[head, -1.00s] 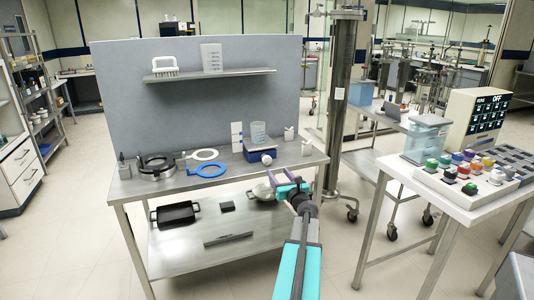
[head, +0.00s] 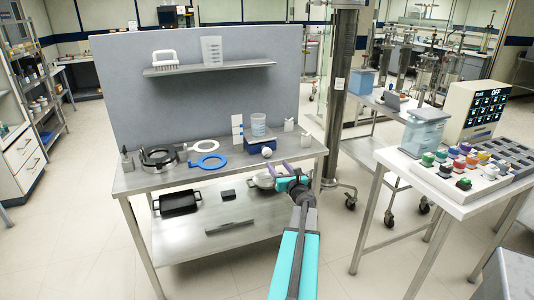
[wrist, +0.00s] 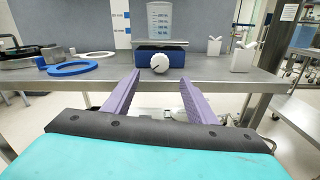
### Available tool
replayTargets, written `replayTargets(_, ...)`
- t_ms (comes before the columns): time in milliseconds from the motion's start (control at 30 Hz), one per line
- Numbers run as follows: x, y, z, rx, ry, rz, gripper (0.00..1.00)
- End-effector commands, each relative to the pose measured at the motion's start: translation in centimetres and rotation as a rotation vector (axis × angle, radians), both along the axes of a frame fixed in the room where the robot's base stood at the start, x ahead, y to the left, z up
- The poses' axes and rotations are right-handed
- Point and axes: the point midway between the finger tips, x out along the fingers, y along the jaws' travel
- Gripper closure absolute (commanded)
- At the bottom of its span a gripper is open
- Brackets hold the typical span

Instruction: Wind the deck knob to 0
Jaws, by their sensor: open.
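The deck knob is a white round knob (wrist: 159,63) with a dark pointer mark, on the front of a blue box (wrist: 143,55) with a metal plate on top. The pointer leans up and to the right; I cannot read any scale. A clear graduated beaker (wrist: 160,22) stands on the plate. In the head view the knob (head: 267,152) faces the table's front edge. My gripper (wrist: 160,82) has two purple fingers spread apart and empty. It points at the knob, with the knob framed between the fingertips and still apart from them.
The metal table (head: 215,178) also holds a blue ring (head: 208,164), a white ring, a dark ring stand (head: 158,158) and white blocks (head: 289,124). A lower shelf carries a black tray (head: 178,203). A white table with coloured knobs (head: 464,183) stands right.

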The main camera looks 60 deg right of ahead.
Motion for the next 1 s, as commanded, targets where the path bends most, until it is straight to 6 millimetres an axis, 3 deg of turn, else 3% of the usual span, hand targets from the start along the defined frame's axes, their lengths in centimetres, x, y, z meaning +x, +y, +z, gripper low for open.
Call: replayTargets(1000,7.1,-5.3,0.1,-0.001,0.0,0.001,0.48)
